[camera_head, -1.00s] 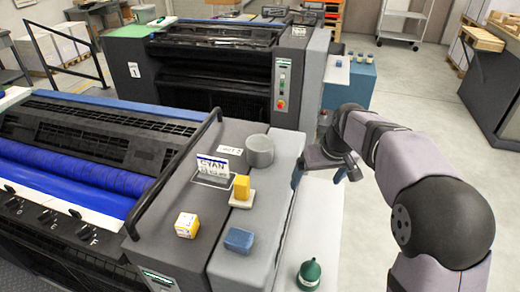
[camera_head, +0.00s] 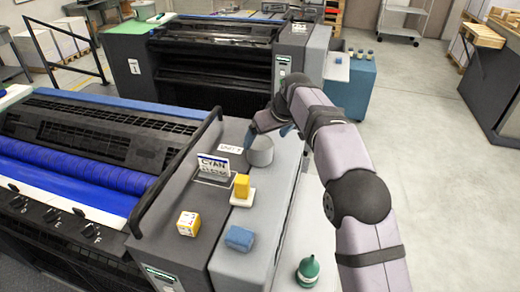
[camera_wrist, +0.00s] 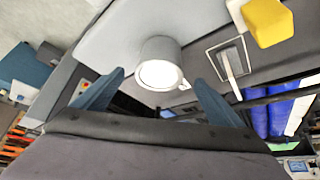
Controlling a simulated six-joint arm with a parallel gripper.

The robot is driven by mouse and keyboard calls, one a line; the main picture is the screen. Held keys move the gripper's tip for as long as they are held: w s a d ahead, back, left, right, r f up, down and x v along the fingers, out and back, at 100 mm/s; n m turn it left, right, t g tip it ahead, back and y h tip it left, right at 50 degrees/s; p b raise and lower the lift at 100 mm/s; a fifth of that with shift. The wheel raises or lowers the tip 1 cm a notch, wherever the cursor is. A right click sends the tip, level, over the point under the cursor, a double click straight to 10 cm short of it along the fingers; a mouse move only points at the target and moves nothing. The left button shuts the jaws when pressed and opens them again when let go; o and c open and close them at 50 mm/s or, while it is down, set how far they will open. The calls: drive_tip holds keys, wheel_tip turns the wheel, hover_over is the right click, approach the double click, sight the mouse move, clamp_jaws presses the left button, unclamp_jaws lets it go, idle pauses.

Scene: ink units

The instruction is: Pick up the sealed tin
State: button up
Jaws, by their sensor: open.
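In the wrist view the tin (camera_wrist: 158,60) shows with a bright round face, ahead of and between my two blue fingers. My gripper (camera_head: 269,132) is open and empty, at the far side of the tin in the head view. The fingers (camera_wrist: 159,86) look apart from the tin, though the exact gap is hard to tell. My wrist hides part of the area behind the tin.
A green bottle (camera_head: 308,271) stands on the lower white shelf. A black rail (camera_head: 172,172) runs along the left.

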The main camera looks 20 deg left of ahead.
sight(261, 143)
drive_tip(key=shift+w+a+f, duration=0.2)
drive_tip(key=shift+w+f, duration=0.05)
drive_tip(key=shift+f, duration=0.1)
drive_tip(key=shift+f+p, duration=0.1)
drive_tip(key=shift+p, duration=0.2)
drive_tip(key=p+x, duration=0.2)
drive_tip(key=x, duration=0.1)
drive_tip(key=shift+w+a+f+p, duration=0.1)
drive_tip(key=shift+w+a+p, duration=0.1)
drive_tip(key=shift+p, duration=0.1)
drive_tip(key=shift+w+a+f, duration=0.2)
drive_tip(key=shift+f, duration=0.45)
drive_tip(key=c, duration=1.2)
drive_tip(key=shift+r, duration=0.1)
drive_tip(key=shift+c, duration=1.2)
drive_tip(key=shift+w+r, duration=0.1)
drive_tip(key=shift+r, duration=0.55)
wheel_tip(261, 143, up, 9)
drive_tip(key=p, duration=0.3)
